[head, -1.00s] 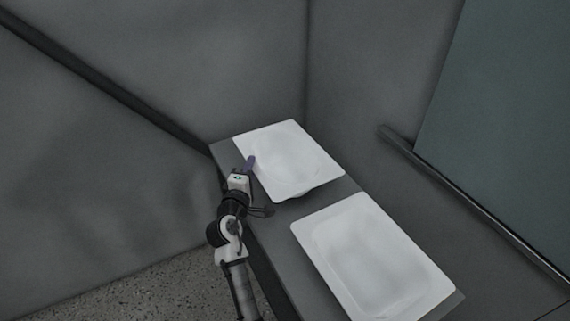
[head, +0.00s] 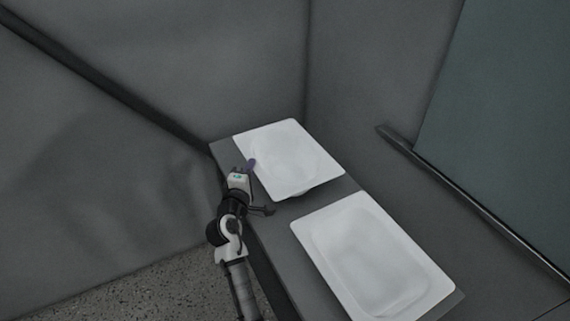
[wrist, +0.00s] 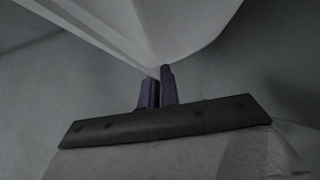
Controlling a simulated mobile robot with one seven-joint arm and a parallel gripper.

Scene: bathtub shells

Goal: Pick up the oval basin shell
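In the wrist view, the shell's pale underside and rim (wrist: 165,25) fill the top. The two purple fingers (wrist: 157,90) stand close together, with a narrow gap, right at the rim's lower edge. Whether they grip the rim is unclear, as their tips are partly hidden by the shell.
A second white shell (head: 372,258), with a more rectangular hollow, lies nearer on the same grey bench (head: 284,220). A strip of bare bench separates the two shells. Grey walls stand close behind, and a dark rail (head: 470,207) runs along the right wall.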

